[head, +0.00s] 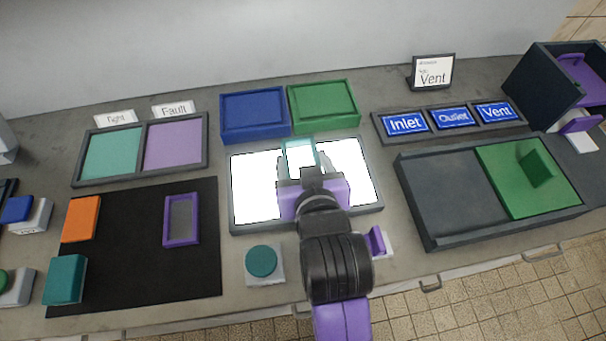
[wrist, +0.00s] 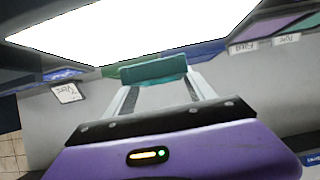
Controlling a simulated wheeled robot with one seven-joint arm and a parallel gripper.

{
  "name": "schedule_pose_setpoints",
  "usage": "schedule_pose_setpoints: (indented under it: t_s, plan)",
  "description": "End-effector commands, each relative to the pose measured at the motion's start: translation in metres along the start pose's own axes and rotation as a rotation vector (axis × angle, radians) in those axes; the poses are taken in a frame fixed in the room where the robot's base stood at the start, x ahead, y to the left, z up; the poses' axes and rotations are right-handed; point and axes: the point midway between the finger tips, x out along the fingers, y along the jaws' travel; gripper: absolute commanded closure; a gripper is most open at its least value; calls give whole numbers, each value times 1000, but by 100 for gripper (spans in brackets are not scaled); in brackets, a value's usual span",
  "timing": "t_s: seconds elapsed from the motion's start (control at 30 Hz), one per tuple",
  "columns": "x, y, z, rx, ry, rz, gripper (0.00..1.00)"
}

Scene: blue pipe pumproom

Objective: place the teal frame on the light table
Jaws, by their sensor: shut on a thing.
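The light table (head: 257,190) is a bright white panel with a grey rim at the middle of the bench. The teal frame (head: 301,154) shows at the tips of my gripper (head: 299,165), over the light table in the head view. In the wrist view the teal frame (wrist: 153,70) is held between the two fingers of my gripper (wrist: 155,85), and the lit panel (wrist: 150,28) lies close by. My gripper is shut on the frame. My arm hides the middle of the light table. Whether the frame touches the panel I cannot tell.
A blue box (head: 255,113) and a green box (head: 323,104) stand directly behind the light table. A black mat (head: 130,255) with a purple frame (head: 181,220) lies left. A teal button (head: 262,261) is in front. A dark tray (head: 450,200) is right.

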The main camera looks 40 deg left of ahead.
Motion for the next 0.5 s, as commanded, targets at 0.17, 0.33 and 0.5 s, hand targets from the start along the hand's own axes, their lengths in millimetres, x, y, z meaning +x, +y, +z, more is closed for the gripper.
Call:
schedule_pose_setpoints:
  t_s: [0.17, 0.33, 0.5]
  plan:
    - [6, 0, 11, 0, 0, 0, 79]
    - [18, 0, 33, 1, -2, -1, 79]
    - [25, 0, 45, 0, 1, 0, 79]
